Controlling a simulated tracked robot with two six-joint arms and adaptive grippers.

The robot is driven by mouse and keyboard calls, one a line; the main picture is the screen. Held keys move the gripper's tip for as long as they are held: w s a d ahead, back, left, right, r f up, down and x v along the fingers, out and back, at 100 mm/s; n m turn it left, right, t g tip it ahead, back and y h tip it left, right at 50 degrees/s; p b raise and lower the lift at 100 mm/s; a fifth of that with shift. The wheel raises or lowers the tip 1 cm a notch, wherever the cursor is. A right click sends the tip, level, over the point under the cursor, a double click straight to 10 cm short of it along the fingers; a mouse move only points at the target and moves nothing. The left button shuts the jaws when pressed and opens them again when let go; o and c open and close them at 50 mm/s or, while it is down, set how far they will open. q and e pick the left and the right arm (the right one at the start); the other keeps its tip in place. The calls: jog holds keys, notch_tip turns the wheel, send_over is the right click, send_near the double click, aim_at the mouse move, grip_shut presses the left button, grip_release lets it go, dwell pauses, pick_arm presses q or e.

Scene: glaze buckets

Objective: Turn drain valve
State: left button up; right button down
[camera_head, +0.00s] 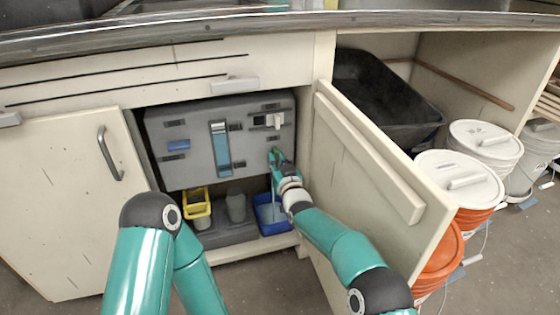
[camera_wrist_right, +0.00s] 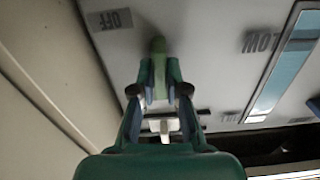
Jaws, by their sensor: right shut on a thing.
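The grey panel (camera_head: 190,130) is inside the open cabinet. My right gripper (camera_head: 278,157) reaches to its lower right part. In the right wrist view my gripper (camera_wrist_right: 159,88) is shut on a green handle (camera_wrist_right: 157,46), apparently the drain valve, with a finger on each side. An upside-down OFF label (camera_wrist_right: 110,20) lies beside the handle, and a LOW label (camera_wrist_right: 262,42) stands near the blue gauge. The valve is mostly hidden by the gripper in the head view. My left arm shows at lower left, but its gripper is out of view.
The open cabinet door (camera_head: 370,165) stands close to the right of my right arm. Lidded white buckets (camera_head: 460,180) stand at right. A white switch (camera_head: 268,121) is above the gripper.

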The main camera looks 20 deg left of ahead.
aim_at(273, 128)
jog(key=shift+f+n, duration=0.4)
jog(key=shift+f, duration=0.2)
jog(key=c, duration=1.2)
grip_release()
jog(key=shift+r, duration=0.3)
jog(key=shift+r, duration=0.1)
notch_tip(273, 128, up, 10)
jog(key=shift+f, duration=0.25)
